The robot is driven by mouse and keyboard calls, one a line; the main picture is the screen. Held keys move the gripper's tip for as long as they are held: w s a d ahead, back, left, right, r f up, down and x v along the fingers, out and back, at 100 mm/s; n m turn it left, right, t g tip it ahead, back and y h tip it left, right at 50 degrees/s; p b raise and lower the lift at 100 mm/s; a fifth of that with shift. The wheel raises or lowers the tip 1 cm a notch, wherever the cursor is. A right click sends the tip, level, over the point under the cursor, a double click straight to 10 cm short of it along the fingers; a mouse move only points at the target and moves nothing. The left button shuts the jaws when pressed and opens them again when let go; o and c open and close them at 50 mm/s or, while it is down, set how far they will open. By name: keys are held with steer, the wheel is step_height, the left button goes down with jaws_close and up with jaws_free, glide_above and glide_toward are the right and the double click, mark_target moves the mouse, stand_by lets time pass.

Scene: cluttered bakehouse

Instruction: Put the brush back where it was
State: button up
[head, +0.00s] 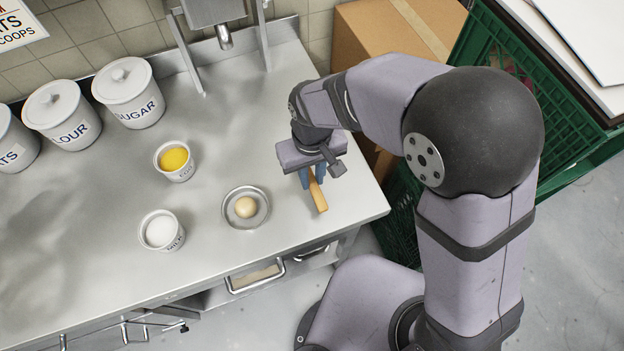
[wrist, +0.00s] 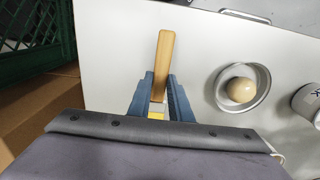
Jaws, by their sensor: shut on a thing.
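The brush (head: 317,194) shows as a light wooden handle near the right end of the steel counter. In the wrist view the handle (wrist: 164,62) points away from my gripper, and a small yellow part shows between the jaws. My gripper (head: 312,175) is shut on the brush, with its blue fingers on either side. The fingers also show in the wrist view (wrist: 160,95). The rest of the brush is hidden by my gripper. I cannot tell whether the brush touches the counter.
A metal bowl (head: 232,217) with a dough ball (head: 246,207) stands left of the brush. An egg cup (head: 174,161) and a milk cup (head: 161,231) stand further left. Lidded canisters line the back left. A cardboard box (head: 356,45) and green crate (head: 566,135) stand beyond the counter's right edge.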

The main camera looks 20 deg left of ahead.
mark_target(312, 181)
steer(key=shift+f+p, duration=0.3)
steer(key=shift+f, duration=1.2)
steer(key=shift+f, duration=0.1)
steer(key=o, duration=0.9)
step_height(312, 181, up, 12)
steer(key=b, duration=0.3)
steer(key=shift+w, duration=0.1)
